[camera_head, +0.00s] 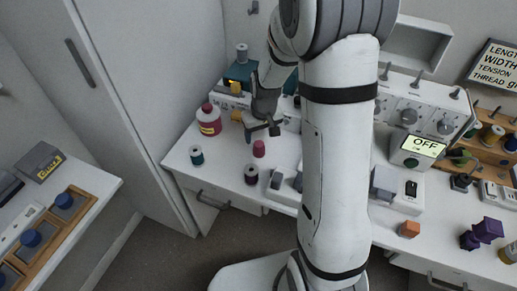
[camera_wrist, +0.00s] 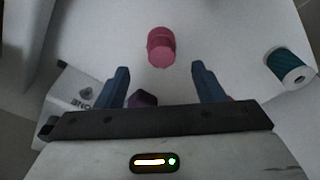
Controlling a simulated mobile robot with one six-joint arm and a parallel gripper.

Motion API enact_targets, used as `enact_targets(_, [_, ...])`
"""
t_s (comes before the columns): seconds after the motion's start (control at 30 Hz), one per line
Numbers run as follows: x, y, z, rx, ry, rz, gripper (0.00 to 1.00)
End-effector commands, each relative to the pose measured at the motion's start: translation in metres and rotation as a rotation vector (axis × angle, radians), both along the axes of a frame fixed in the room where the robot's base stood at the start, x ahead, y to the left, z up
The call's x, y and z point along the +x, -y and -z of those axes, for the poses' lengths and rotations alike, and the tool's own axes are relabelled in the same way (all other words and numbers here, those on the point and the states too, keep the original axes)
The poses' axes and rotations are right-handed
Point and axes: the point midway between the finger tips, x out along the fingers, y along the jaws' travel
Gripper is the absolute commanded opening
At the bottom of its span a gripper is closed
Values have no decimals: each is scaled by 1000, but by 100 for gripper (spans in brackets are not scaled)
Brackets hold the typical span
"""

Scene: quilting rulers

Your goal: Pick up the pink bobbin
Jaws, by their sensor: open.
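The pink bobbin (camera_head: 259,148) stands on the white worktable in the head view, just below my gripper (camera_head: 262,130). In the wrist view the pink bobbin (camera_wrist: 161,47) lies beyond the fingertips, roughly centred between them. My gripper (camera_wrist: 161,80) is open and empty there, its two blue-grey fingers spread apart. The bobbin is apart from both fingers.
A teal spool (camera_head: 196,155) and a dark purple spool (camera_head: 251,173) stand nearby; the teal spool also shows in the wrist view (camera_wrist: 290,66). A large crimson container (camera_head: 209,120) is at the left. A machine with an OFF display (camera_head: 418,146) stands right of my arm.

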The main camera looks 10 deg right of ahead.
Motion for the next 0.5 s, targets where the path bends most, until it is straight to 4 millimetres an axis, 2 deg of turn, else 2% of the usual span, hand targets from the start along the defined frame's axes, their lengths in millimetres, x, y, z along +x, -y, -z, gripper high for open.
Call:
enact_targets(0.33, [2, -3, 47, 0, -4, -1, 62])
enact_targets(0.5, [5, -4, 60, 0, -1, 0, 62])
